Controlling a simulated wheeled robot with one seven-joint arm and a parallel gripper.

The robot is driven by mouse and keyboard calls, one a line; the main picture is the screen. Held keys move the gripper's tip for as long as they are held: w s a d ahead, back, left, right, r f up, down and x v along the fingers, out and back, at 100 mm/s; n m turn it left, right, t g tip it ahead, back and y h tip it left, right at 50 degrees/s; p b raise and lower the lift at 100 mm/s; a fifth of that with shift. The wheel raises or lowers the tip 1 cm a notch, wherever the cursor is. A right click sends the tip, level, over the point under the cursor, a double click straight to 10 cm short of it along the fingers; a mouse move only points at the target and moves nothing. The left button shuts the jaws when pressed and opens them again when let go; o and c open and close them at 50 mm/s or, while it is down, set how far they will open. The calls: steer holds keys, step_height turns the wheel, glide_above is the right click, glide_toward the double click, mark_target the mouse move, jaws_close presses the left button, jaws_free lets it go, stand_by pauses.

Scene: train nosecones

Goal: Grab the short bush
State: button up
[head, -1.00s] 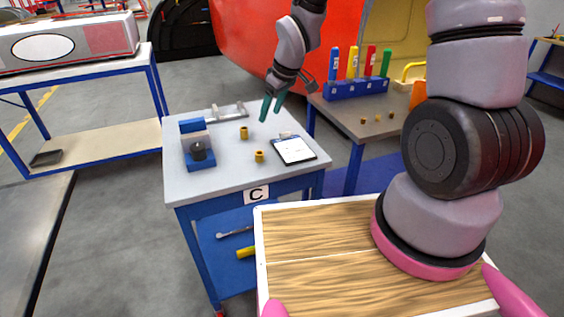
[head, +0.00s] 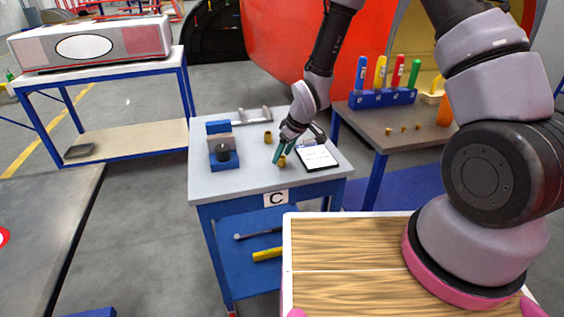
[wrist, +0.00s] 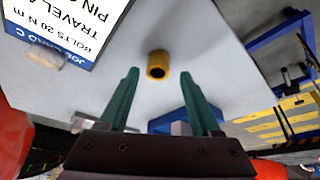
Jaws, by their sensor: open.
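Two brass-yellow bushes stand on the grey top of cart C. The back bush (head: 268,137) is left of my gripper. The front bush (head: 282,161) is just below my fingertips and looks slightly the shorter, though the difference is hard to judge. My gripper (head: 280,153) points down with its green fingers open and empty. In the wrist view, one bush (wrist: 158,65), with a dark hole through it, shows in the gap between the fingers (wrist: 157,85), a little beyond the tips. No finger visibly touches it.
A clipboard with a job card (head: 315,157) lies right of the gripper. A blue fixture with a dark round part (head: 222,156) stands at the left of the cart top. A grey handle-like part (head: 252,115) lies at the back. The cart's front left is clear.

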steer(key=shift+w+a+f, duration=0.15)
steer(key=shift+a+f, duration=0.05)
steer(key=shift+f, duration=0.4)
jaws_close()
steer(key=shift+r, duration=0.15)
